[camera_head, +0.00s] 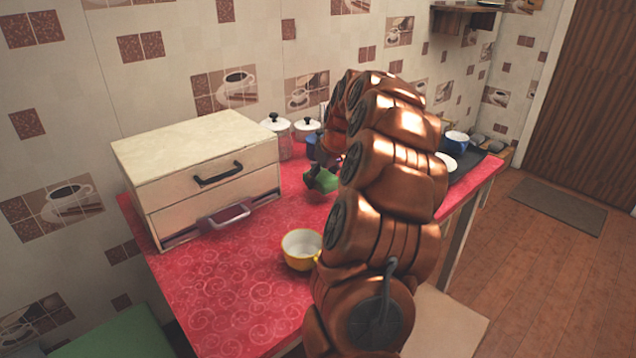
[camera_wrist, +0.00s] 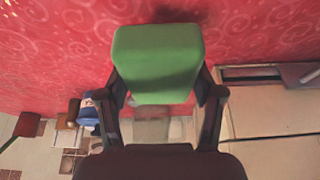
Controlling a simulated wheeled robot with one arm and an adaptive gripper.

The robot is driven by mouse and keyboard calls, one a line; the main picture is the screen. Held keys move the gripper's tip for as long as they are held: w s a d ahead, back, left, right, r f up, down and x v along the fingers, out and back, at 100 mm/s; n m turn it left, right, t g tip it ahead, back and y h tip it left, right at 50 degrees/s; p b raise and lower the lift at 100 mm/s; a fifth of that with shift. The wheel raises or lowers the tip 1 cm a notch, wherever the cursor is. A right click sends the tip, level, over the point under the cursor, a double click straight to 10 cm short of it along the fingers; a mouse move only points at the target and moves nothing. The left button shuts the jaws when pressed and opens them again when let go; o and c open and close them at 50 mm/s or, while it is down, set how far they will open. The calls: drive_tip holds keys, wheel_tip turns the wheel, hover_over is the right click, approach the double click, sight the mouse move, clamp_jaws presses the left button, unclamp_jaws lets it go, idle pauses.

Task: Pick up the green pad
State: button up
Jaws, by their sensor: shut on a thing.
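The green pad (camera_wrist: 158,65) is a rounded green block between the two dark fingers of my gripper (camera_wrist: 165,100) in the wrist view. My gripper is shut on it. In the head view the green pad (camera_head: 322,181) shows left of my copper-coloured arm, over the red counter (camera_head: 230,290). A dark shadow lies on the red cloth beside the pad in the wrist view. The pad seems held above the cloth, but the exact gap is hard to tell. My gripper (camera_head: 328,160) is partly hidden by my arm in the head view.
A yellow bowl (camera_head: 301,250) sits near the front edge. Lidded jars (camera_head: 277,135) stand by the wall.

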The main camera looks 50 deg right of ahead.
drive_tip(key=s+d, duration=0.1)
drive_tip(key=s, duration=0.4)
drive_tip(key=s+d+r, duration=0.1)
drive_tip(key=s, duration=0.4)
drive_tip(key=s+d, duration=0.1)
drive_tip(key=s, duration=0.4)
drive_tip(key=shift+r, duration=0.25)
drive_tip(key=shift+w, duration=0.1)
